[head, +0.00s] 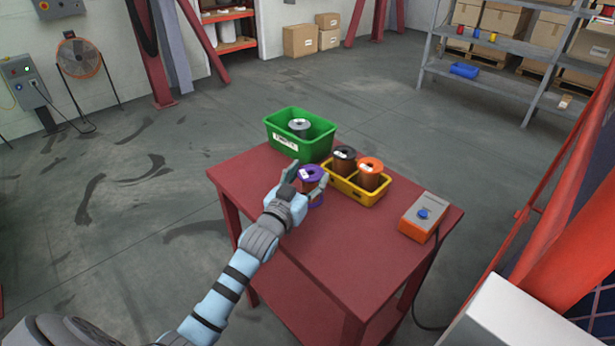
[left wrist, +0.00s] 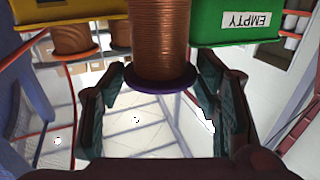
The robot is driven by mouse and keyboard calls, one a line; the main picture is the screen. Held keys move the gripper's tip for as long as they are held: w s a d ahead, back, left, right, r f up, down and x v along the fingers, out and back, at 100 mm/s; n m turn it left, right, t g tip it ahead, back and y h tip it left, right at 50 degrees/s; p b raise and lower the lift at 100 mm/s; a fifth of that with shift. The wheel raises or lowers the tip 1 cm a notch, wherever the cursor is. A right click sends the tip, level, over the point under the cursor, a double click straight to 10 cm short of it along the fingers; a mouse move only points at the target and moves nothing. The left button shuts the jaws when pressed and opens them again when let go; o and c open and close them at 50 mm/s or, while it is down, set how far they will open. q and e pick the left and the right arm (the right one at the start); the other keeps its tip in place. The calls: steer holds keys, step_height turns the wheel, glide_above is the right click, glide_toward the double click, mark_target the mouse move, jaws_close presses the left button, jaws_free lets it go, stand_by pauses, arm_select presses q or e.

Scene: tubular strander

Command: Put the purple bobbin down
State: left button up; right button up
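The purple bobbin (head: 311,173) has purple flanges and copper wire. It is upright at the red table (head: 330,238), in front of the green bin; its base is partly hidden by my gripper. My left gripper (head: 306,179) reaches around it, one finger on each side. In the left wrist view, the copper winding (left wrist: 160,40) rises between the fingers (left wrist: 160,85), with narrow gaps beside it, so the gripper looks open. My right gripper is not in view.
The green bin (head: 325,147), labelled EMPTY, holds a grey-topped bobbin (head: 299,126). A yellow tray (head: 367,198) beside my gripper holds a black-topped bobbin (head: 344,159) and an orange-topped bobbin (head: 370,173). A control box (head: 423,216) stands at the right. The table's front is clear.

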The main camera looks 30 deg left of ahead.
arm_select(q)
steer(key=shift+o, duration=1.4)
